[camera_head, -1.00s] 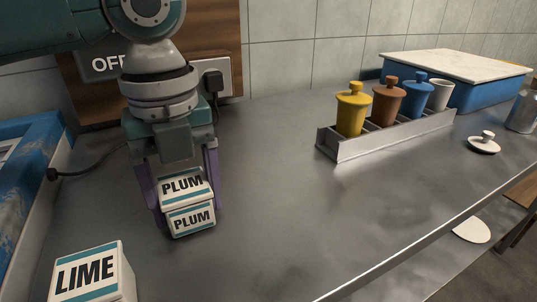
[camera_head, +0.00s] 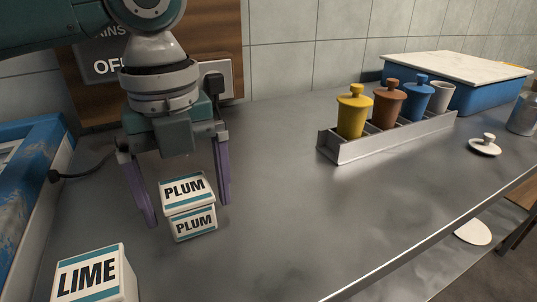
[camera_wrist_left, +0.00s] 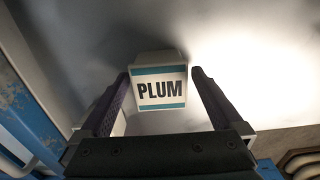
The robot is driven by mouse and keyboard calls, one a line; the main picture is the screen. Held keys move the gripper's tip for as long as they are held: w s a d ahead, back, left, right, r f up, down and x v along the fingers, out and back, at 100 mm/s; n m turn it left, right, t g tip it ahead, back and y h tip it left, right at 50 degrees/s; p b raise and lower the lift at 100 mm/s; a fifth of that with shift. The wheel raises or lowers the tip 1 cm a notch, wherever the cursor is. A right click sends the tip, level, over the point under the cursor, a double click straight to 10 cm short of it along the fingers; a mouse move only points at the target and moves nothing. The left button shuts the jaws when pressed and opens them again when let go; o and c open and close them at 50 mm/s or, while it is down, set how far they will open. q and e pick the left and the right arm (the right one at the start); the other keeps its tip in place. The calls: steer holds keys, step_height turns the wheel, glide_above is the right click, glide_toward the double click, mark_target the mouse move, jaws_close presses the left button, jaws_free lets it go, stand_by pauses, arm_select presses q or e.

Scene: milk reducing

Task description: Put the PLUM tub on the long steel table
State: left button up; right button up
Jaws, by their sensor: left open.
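The PLUM tub (camera_head: 188,205), white with teal bands and black lettering, sits upright on the long steel table (camera_head: 290,215) in the head view. My left gripper (camera_head: 188,213) is open, its two purple fingers on either side of the tub and apart from it. In the left wrist view the tub (camera_wrist_left: 160,88) shows between the spread fingertips, with its PLUM label towards the camera. My right gripper is not in view.
A LIME tub (camera_head: 92,277) stands at the front left. A metal rack (camera_head: 390,138) with yellow, brown and blue lidded pots stands right of centre. A loose white lid (camera_head: 484,147) lies farther right. The middle of the table is clear.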

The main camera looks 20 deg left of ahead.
mark_target(185, 189)
arm_select(q)
step_height(185, 189, up, 10)
steer(key=shift+r+p, duration=0.2)
steer(key=shift+p, duration=0.8)
steer(key=shift+r, duration=0.4)
